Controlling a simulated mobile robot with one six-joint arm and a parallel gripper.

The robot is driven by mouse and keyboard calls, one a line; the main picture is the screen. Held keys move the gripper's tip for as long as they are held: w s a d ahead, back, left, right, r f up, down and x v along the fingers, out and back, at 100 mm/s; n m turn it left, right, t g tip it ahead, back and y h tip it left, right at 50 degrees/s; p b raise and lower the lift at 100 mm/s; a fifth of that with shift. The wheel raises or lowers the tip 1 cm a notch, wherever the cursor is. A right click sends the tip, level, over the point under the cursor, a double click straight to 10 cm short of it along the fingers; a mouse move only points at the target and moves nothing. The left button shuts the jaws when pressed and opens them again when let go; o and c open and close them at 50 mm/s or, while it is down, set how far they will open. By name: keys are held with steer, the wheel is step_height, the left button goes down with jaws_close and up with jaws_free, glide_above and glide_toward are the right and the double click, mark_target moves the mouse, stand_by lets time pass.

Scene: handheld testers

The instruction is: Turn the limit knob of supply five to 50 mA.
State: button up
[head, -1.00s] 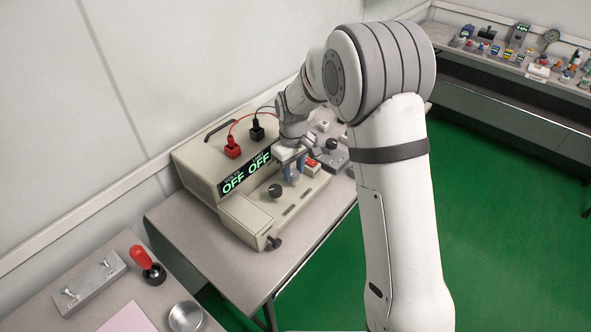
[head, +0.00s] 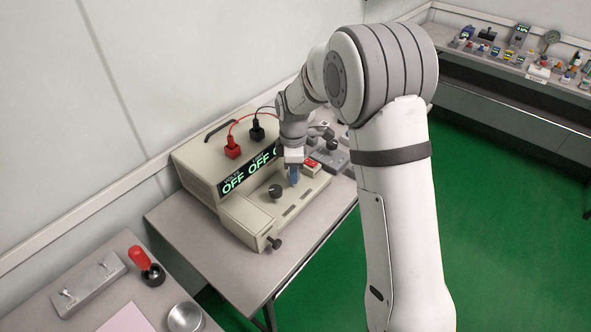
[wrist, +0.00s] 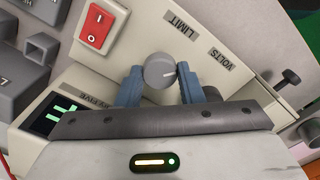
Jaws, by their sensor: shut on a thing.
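The supply (head: 252,217) is a beige box on the table, with a display (head: 234,183) reading OFF at left. The rest of the display is hidden behind my gripper. In the wrist view, the grey limit knob (wrist: 160,71) sits by the LIMIT label (wrist: 180,24). My gripper (wrist: 159,76) is shut on this knob, one blue finger on each side. In the head view my gripper (head: 294,178) is over the supply's front panel and hides the knob.
A dark volts knob (head: 275,191) is close beside my gripper; it shows partly behind the right finger in the wrist view (wrist: 212,93). A red rocker switch (wrist: 96,28) is on the other side. Red (head: 232,151) and black plugs (head: 257,134) stand on top.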

steer(key=shift+s+f+n, duration=0.2)
steer(key=shift+n, duration=0.4)
steer(key=o, duration=1)
steer(key=shift+w+r, duration=0.1)
steer(key=shift+r, duration=0.05)
steer(key=shift+r, duration=0.2)
step_height(320, 180, up, 7)
steer(key=shift+r, duration=0.2)
